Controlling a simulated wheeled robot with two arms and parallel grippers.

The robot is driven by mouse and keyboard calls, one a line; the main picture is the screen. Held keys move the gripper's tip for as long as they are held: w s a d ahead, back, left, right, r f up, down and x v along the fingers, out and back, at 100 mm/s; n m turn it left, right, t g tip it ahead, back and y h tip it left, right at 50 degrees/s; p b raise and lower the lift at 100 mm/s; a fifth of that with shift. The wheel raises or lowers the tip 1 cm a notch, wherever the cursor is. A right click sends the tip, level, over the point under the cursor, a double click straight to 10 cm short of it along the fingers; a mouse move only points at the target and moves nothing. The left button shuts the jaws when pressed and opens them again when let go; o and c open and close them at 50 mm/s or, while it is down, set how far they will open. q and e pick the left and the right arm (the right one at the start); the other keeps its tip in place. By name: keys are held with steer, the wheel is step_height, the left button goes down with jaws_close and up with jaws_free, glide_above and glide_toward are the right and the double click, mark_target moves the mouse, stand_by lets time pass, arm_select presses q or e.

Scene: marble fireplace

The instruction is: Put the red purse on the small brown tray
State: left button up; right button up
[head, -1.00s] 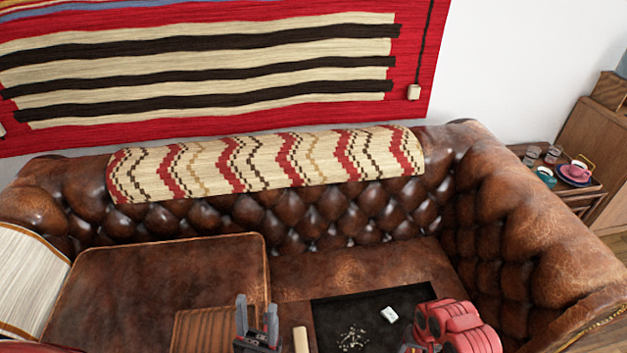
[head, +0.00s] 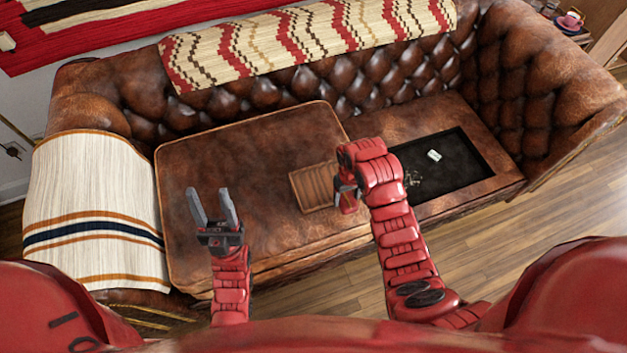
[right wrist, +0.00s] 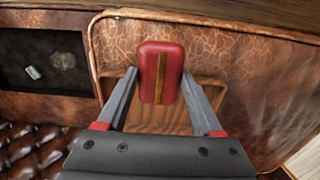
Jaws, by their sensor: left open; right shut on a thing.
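The red purse (right wrist: 160,85), with a brown-gold stripe down its middle, is gripped between the fingers of my right gripper (right wrist: 158,78) in the right wrist view. The small brown tray (right wrist: 178,118) shows behind it, partly hidden by the purse and fingers. In the head view the slatted tray (head: 312,187) lies flat on the sofa seat. My right gripper (head: 347,187) is at its right edge there, and the purse is hard to make out against the red hand. My left gripper (head: 214,208) is open and empty, left of the tray.
A black tray (head: 465,178) with a small white item (head: 434,155) is set in the seat at right. The tufted sofa back (head: 290,95) rises behind. A striped blanket (head: 95,205) covers the left arm. The brown cushion around the tray is mostly bare.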

steer(key=w+a, duration=0.2)
steer(key=a, duration=0.1)
steer(key=w+a+p, duration=0.1)
steer(key=w+a, duration=0.1)
steer(key=a, duration=0.1)
steer(key=w+a+f, duration=0.1)
steer(key=w+a, duration=0.1)
steer(key=a, duration=0.1)
steer(key=shift+a+p, duration=0.25)
steer(key=shift+p, duration=0.05)
steer(key=shift+w+a+f, duration=0.2)
steer(key=shift+w, duration=0.05)
steer(key=shift+w+a, duration=0.4)
steer(key=shift+a, duration=0.3)
steer(key=shift+f, duration=0.65)
steer(key=shift+f+b, duration=0.6)
steer(key=shift+f, duration=0.6)
steer(key=shift+f, duration=0.1)
steer(key=o, duration=1.4)
